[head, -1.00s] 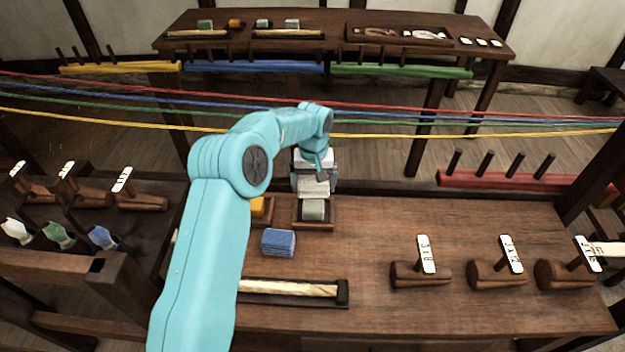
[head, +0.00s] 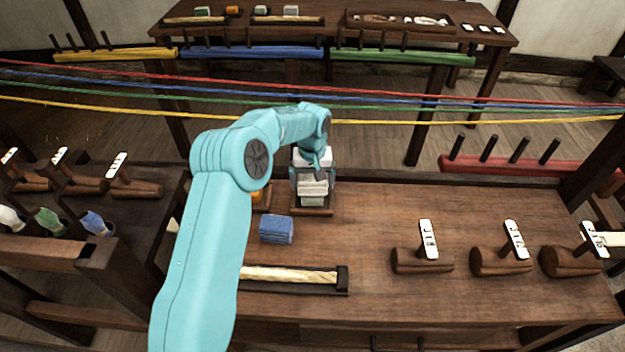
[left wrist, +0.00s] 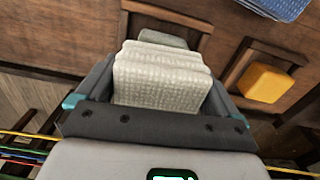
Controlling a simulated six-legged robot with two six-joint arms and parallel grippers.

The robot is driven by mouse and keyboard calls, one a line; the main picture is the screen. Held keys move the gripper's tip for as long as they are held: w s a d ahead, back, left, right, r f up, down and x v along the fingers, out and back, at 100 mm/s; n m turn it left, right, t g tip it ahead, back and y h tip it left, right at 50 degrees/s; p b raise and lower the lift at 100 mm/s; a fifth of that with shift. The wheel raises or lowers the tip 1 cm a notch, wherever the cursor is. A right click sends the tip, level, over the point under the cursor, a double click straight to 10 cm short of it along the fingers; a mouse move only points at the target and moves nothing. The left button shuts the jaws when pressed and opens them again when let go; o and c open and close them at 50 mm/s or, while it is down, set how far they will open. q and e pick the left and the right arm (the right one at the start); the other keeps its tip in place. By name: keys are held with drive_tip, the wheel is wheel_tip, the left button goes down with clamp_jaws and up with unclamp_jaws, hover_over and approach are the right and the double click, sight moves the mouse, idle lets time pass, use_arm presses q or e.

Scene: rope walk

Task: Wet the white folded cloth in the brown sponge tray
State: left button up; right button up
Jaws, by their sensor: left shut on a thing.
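My left gripper (head: 313,180) is shut on the white folded cloth (left wrist: 162,78), which also shows in the head view (head: 313,187). The brown sponge tray (head: 312,212) stands on the bench, with a grey-green block (head: 312,201) in it. In the head view the cloth overlaps the back of this block; I cannot tell whether they touch. In the left wrist view the block (left wrist: 163,39) shows just beyond the cloth, inside the tray's wooden rim (left wrist: 170,13). My right gripper is not in view.
An orange block (left wrist: 266,82) sits in a second wooden tray beside it. A blue folded cloth (head: 276,229) lies in front on the bench. A long pale roll (head: 290,275) lies nearer. Tagged wooden pieces (head: 421,260) stand at right. Coloured ropes (head: 450,102) run behind the bench.

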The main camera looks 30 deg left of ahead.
sight(312, 175)
use_arm(q)
drive_tip(key=shift+f+b, duration=0.5)
drive_tip(key=shift+f, duration=0.05)
idle(1.7)
drive_tip(key=shift+r+p, duration=2.1)
drive_tip(key=shift+r, duration=1.5)
drive_tip(key=shift+f, duration=0.1)
